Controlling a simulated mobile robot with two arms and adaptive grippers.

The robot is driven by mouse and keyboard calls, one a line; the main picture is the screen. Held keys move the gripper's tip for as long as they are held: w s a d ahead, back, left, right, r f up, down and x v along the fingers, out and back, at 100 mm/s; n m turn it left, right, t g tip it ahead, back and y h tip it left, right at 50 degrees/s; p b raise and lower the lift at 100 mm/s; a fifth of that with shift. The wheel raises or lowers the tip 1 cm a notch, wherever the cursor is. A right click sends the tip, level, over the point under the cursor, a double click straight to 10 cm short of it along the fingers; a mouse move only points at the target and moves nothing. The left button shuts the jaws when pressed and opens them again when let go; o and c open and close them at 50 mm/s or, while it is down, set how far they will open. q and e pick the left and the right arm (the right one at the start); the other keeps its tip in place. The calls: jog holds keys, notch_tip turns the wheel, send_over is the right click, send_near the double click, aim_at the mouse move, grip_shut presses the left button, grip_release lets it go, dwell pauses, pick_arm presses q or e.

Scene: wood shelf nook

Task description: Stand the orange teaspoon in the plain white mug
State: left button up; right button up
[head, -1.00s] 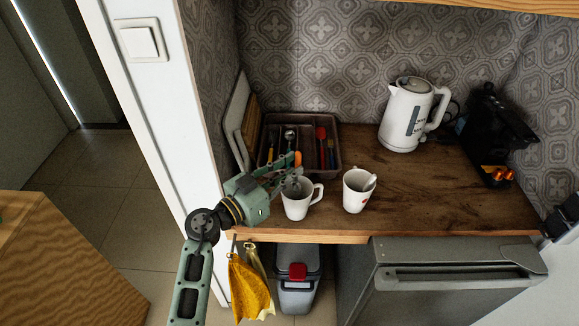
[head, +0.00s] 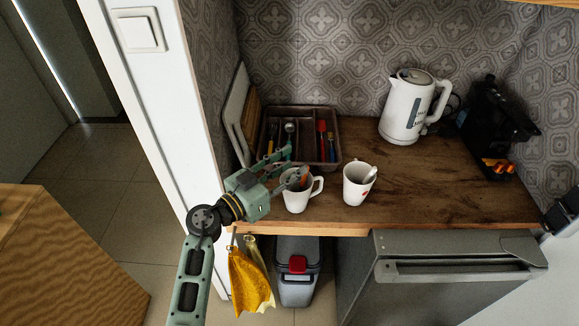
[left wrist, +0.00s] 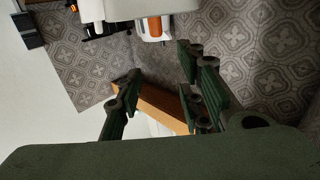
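The plain white mug (head: 297,200) stands upright near the front edge of the counter, its handle to the right. The orange teaspoon (head: 305,174) shows as a small orange piece at the mug's mouth; its lower part is hidden. My left gripper (head: 295,161) reaches in from the left, over the mug's rim. Its fingers are spread apart in the head view, and a wide gap also shows between them in the left wrist view (left wrist: 160,95). I cannot tell whether a finger touches the spoon or rim. My right gripper is not in view.
A cutlery tray (head: 336,138) lies behind. A white kettle (head: 405,110) and black coffee machine (head: 492,125) stand farther right. The wooden counter (head: 430,185) between is clear.

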pick_arm(q)
jog(key=v, duration=1.2)
dwell(0.6)
